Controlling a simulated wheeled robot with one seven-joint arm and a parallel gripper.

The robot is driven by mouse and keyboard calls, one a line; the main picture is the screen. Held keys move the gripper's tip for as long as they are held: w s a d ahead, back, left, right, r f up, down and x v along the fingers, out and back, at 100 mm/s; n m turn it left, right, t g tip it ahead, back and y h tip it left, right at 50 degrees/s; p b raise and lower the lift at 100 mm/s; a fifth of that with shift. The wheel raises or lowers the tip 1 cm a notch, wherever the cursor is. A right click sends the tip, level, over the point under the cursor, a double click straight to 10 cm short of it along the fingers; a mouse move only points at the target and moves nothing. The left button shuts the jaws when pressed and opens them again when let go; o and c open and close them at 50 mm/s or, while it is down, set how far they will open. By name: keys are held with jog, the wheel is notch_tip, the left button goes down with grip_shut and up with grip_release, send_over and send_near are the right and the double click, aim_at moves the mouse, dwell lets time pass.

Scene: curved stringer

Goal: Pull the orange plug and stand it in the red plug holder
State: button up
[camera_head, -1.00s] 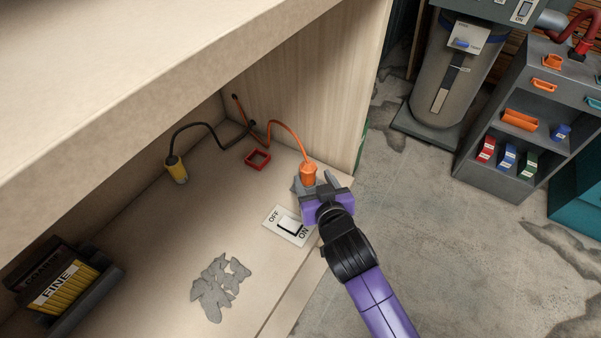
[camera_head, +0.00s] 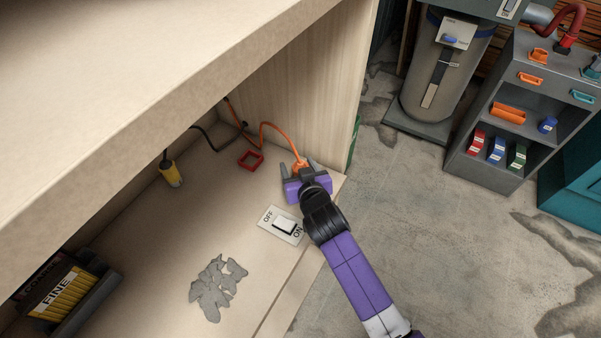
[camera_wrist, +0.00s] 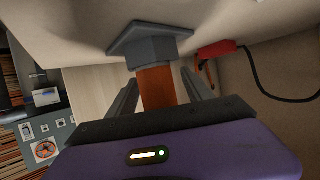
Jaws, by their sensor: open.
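The orange plug (camera_head: 299,170) is upright in a grey socket at the right end of the shelf, and its orange cord runs back to the corner. My gripper (camera_head: 299,167) is open, with one finger on each side of the plug. In the wrist view, the plug (camera_wrist: 157,88) is between the spread fingers (camera_wrist: 159,84), with the grey socket (camera_wrist: 155,45) beyond it. A gap shows beside each finger. The red plug holder (camera_head: 250,168) is an empty square frame left of and behind the plug. It also shows in the wrist view (camera_wrist: 215,49).
A white ON/OFF switch (camera_head: 284,226) lies just in front of my gripper. A yellow plug (camera_head: 171,174) with a black cord stands to the left. The cabinet's side panel (camera_head: 320,90) rises behind the plug, and the worktop (camera_head: 150,90) overhangs the shelf.

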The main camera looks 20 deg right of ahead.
grip_shut()
jog(key=shift+r, duration=0.15)
notch_tip(320, 180, up, 20)
jog(key=b, duration=0.1)
jog(key=shift+f+b, duration=0.25)
jog(key=shift+b, duration=0.05)
